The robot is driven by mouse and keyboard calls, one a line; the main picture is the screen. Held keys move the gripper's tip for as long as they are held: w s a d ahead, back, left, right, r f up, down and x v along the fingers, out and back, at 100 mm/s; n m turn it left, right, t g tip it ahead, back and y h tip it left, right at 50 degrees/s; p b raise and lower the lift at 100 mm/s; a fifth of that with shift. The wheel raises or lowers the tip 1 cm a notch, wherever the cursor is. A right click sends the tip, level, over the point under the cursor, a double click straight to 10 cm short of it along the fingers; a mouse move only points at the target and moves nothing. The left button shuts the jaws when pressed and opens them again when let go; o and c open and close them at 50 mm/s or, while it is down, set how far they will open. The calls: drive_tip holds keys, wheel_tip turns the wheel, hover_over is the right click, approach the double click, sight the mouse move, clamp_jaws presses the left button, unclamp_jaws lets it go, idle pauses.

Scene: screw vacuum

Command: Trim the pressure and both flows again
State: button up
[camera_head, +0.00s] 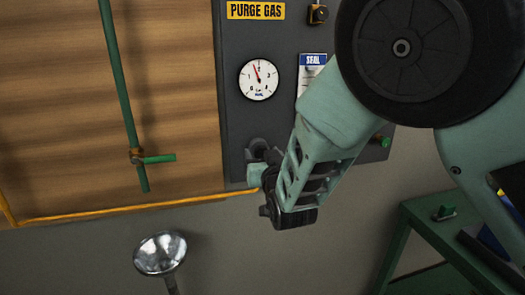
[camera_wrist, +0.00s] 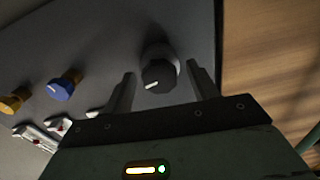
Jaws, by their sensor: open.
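A black knob with a white pointer mark (camera_wrist: 158,75) is on the grey panel, between the two fingers of my gripper (camera_wrist: 160,70) in the wrist view. The fingers are open, one on each side, with visible gaps to the knob. Its pointer is aimed toward the lower left there. In the head view my gripper (camera_head: 264,176) is at the panel's lower left, and part of the black knob (camera_head: 258,147) shows above it. A round white gauge (camera_head: 258,79) has its needle slightly left of top. A blue knob (camera_wrist: 62,87) and a yellow knob (camera_wrist: 16,100) sit left in the wrist view.
The grey panel (camera_head: 234,120) carries a PURGE GAS sign (camera_head: 256,10) and a SEAL label (camera_head: 313,60) partly behind my arm. A green pipe (camera_head: 120,80) and a yellow pipe (camera_head: 120,210) run along the wall. A lamp (camera_head: 160,253) stands below; a green bench (camera_head: 425,225) is at right.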

drive_tip(key=shift+w, duration=0.3)
drive_tip(key=c, duration=1)
drive_tip(key=shift+f+m+b, duration=0.15)
drive_tip(key=shift+m+b, duration=0.15)
drive_tip(key=shift+b, duration=0.35)
